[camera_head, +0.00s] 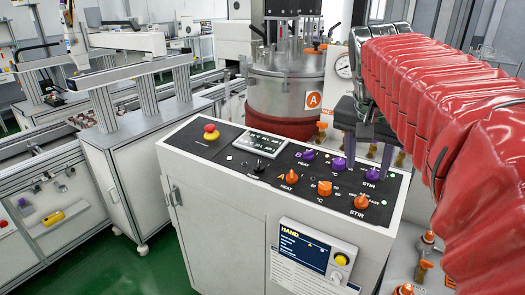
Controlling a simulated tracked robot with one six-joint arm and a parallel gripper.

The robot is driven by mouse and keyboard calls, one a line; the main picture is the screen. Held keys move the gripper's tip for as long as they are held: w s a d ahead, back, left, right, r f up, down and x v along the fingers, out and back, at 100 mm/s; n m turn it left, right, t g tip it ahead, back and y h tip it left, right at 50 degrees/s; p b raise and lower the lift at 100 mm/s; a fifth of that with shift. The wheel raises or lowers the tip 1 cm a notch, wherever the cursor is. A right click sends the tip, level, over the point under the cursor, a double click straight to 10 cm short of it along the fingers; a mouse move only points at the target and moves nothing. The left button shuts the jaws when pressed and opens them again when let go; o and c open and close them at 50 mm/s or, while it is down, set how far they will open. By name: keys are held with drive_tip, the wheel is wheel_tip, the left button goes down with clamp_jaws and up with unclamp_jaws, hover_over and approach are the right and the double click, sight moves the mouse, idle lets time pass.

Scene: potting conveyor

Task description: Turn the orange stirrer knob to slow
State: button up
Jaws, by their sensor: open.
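The orange stirrer knob (361,202) is on the front right of the black control panel, above the label STIR and beside the label FAST. Its pointer is too small to read surely. My gripper (367,168) points down over the right end of the panel, its two dark fingers apart and nothing held. In the picture it is above and behind the orange stirrer knob, close to the purple stirrer knob (371,175). I cannot tell how high the fingertips are above the panel.
Close by are the orange temperature knob (324,188), orange heat knob (291,176) and purple temperature knob (338,163). A red emergency button (211,132) is at the panel's left. A steel tank (285,92) stands behind. A HAND display box (312,256) is on the cabinet front.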

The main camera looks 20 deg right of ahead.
sight(362, 198)
drive_tip(key=x, duration=1.3)
drive_tip(key=shift+f, duration=0.15)
drive_tip(key=c, duration=1.1)
